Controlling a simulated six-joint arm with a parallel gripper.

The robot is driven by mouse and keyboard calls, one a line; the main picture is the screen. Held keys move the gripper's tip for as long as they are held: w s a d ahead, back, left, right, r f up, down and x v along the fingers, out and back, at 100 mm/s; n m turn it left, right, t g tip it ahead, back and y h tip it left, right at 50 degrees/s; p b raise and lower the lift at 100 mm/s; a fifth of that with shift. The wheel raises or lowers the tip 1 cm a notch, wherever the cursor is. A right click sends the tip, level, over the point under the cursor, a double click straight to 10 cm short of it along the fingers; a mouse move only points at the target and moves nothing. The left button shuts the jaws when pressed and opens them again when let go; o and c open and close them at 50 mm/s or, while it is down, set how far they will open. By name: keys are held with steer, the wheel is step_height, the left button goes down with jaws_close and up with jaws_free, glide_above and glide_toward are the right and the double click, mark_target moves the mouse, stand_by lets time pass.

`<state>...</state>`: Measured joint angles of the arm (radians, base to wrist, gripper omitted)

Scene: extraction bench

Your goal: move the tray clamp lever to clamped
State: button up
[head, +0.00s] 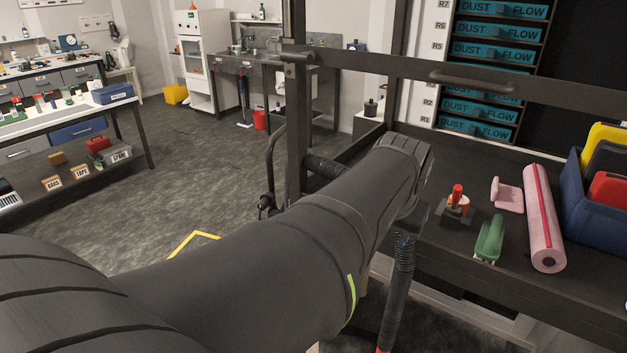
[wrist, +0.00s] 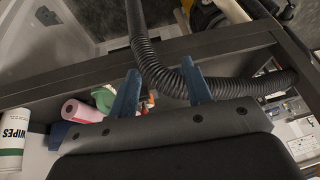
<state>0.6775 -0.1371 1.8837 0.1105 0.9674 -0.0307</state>
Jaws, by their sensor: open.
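My gripper (wrist: 160,66) shows in the wrist view as two blue fingers standing well apart, with nothing gripped. A black ribbed hose (wrist: 147,50) passes behind and between the fingers. In the head view my arm hides the gripper. A small dark fixture with an upright red handle (head: 457,192) stands on the dark bench; it may be the tray clamp lever, but I cannot tell for sure. In the wrist view a small orange-red patch (wrist: 150,98) shows just right of the left finger, mostly hidden; I cannot tell what it is.
A green-handled tool (head: 490,238), a pink roll (head: 543,220) and a blue bin (head: 580,215) lie right of the fixture. A dark frame post (head: 296,130) and crossbar (head: 400,68) stand near my arm. A wipes canister (wrist: 12,140) shows at the wrist view's left.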

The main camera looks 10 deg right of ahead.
steer(key=s+a, duration=0.1)
steer(key=s+a+f, duration=0.1)
steer(key=a, duration=0.1)
steer(key=shift+s+a+f, duration=0.15)
steer(key=shift+s+a, duration=0.1)
